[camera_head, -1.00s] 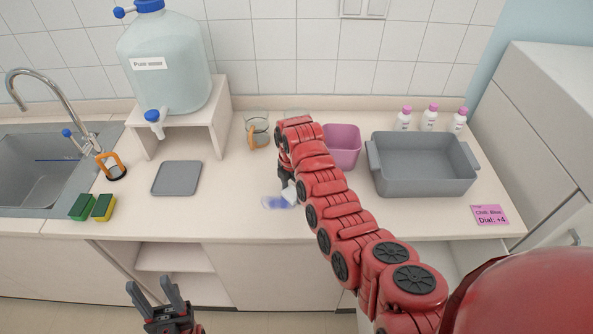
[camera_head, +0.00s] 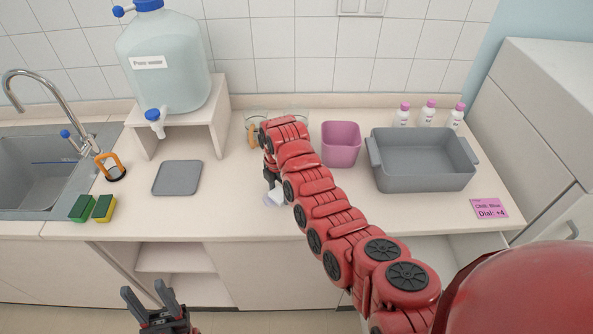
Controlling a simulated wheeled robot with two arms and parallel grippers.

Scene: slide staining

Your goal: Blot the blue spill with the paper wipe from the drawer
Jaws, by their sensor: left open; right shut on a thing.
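My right gripper (camera_head: 270,178) is shut on a white paper wipe (camera_head: 276,197), low over the counter near its front edge. My red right arm hides part of the gripper. The wipe is at the place of the blue spill; only a faint bluish trace (camera_head: 268,207) shows beside it, and the rest is covered or gone. I cannot tell how firmly the wipe touches the counter. My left gripper (camera_head: 152,297) is open and empty in front of the counter, below its edge.
A grey mat (camera_head: 177,178) lies left of the wipe. A pink bin (camera_head: 341,145) and a grey tub (camera_head: 424,178) stand to the right. Glass beakers (camera_head: 252,118) behind are partly hidden by my arm. Sponges (camera_head: 82,208) lie by the sink.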

